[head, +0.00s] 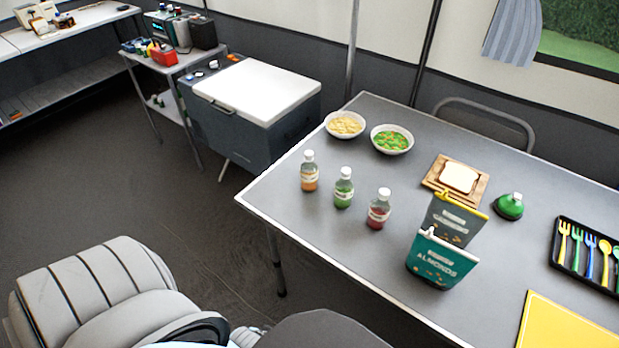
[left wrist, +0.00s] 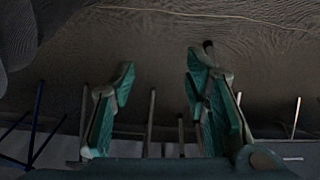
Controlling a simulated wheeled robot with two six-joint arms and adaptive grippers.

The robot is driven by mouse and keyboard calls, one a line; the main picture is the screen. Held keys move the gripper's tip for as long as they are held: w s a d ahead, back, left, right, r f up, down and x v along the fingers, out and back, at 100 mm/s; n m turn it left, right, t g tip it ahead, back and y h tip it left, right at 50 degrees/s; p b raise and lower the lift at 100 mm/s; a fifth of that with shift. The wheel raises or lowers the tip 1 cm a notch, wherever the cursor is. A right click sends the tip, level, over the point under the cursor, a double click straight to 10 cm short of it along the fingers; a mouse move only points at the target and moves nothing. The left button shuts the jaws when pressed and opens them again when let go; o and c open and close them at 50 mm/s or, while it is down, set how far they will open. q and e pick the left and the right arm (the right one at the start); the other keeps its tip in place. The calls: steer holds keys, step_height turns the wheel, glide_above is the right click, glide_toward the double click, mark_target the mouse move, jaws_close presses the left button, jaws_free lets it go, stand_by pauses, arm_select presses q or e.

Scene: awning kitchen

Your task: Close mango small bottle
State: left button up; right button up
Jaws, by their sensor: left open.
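Three small bottles stand upright in a row on the grey table (head: 318,222) in the head view. The left one holds orange contents (head: 309,181) and looks like the mango bottle, but its label is too small to read. The middle bottle is green (head: 343,192) and the right one is red (head: 378,212). Each has a whitish top; I cannot tell how tightly any is closed. My left gripper (left wrist: 160,78) shows in the left wrist view, its green fingers apart with nothing between them, over dark floor and away from the bottles. My right gripper is in neither view.
Behind the bottles are a pasta bowl (head: 345,125) and a vegetable bowl (head: 392,139). To the right are bread on a board (head: 436,181), a green squat bottle (head: 509,206), an almonds bag (head: 440,262) and a cutlery tray (head: 560,268). A cooler (head: 245,110) stands left of the table.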

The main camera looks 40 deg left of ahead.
arm_select(q)
steer(key=w+d+r+n+t+h+b, duration=0.1)
steer(key=w+d+r+n+t+h, duration=0.25)
steer(key=r, duration=0.65)
steer(key=w+d+r+t+h+b, duration=0.1)
steer(key=w+d+r+t+b, duration=0.1)
steer(key=w+d+r, duration=0.45)
steer(key=w+d+r+n+t+h+b, duration=0.1)
steer(key=w+d+r+n+t+h, duration=0.15)
steer(key=w+r, duration=0.7)
steer(key=w+a+r+n+t+y, duration=0.1)
steer(key=a+r+n+t, duration=0.15)
steer(key=r+n, duration=0.25)
steer(key=w+a+r+n+t, duration=0.1)
steer(key=a+r+n+t, duration=0.1)
steer(key=r+n+t, duration=0.3)
steer(key=n+g+y, duration=0.3)
steer(key=n+y, duration=1)
steer(key=n, duration=1)
glide_toward(309, 162)
steer(key=v, duration=0.3)
steer(key=shift+s+d+f+t, duration=0.1)
steer(key=shift+s+f+t, duration=0.15)
steer(key=shift+s+f, duration=0.1)
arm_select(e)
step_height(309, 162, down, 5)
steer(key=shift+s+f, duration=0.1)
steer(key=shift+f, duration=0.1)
arm_select(q)
steer(key=shift+r, duration=0.1)
